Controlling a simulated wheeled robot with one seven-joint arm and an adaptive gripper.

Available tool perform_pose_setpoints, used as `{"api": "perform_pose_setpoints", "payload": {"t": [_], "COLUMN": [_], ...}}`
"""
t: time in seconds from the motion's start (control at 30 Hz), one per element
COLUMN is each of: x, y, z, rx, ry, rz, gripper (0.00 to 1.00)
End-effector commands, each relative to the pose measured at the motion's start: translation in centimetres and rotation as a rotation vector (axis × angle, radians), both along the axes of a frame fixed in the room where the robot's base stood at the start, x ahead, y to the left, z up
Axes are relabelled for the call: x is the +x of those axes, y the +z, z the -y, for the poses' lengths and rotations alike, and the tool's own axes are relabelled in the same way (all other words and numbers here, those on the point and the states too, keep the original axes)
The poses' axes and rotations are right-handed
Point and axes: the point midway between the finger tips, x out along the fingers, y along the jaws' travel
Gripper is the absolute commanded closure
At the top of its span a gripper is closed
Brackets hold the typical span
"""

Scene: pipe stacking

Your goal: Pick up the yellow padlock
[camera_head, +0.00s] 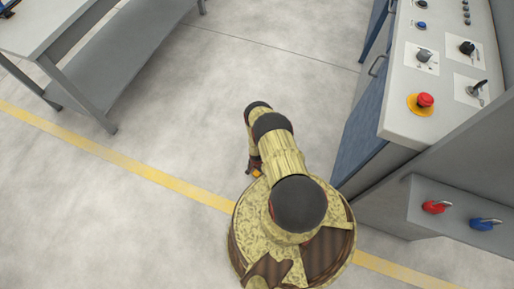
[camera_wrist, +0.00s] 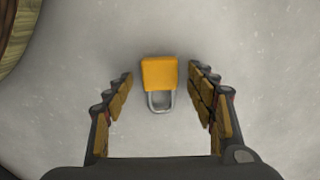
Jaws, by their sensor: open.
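The yellow padlock (camera_wrist: 159,74) shows in the wrist view, on the grey floor, with its yellow body toward the top and its silver shackle (camera_wrist: 160,101) toward the bottom. My gripper (camera_wrist: 160,78) is open, with one finger to the left of the padlock and one to the right, and a gap on both sides. The padlock lies between the fingertips as seen from the wrist; how far below them it is, I cannot tell. In the head view, my gripper (camera_head: 256,172) is mostly hidden behind my arm, and the padlock cannot be made out for certain.
A control cabinet (camera_head: 400,130) with knobs and a red button (camera_head: 425,100) stands right of my arm. A red padlock (camera_head: 434,207) and a blue padlock (camera_head: 481,225) are on a grey ledge (camera_head: 440,190). A grey table (camera_head: 60,28) stands at upper left. The floor between is clear.

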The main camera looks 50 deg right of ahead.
Motion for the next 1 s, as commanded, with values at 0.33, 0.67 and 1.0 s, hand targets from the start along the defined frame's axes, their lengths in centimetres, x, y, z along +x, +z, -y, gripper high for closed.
{"api": "perform_pose_setpoints", "payload": {"t": [0.33,0.67,1.0], "x": [-0.03,-0.03,-0.02], "y": [0.04,0.03,0.04], "z": [-0.02,-0.03,-0.01], "rx": [0.0,0.0,0.0], "ry": [0.0,0.0,0.0], "rz": [0.0,0.0,0.0], "gripper": [0.62,0.81,0.97]}}
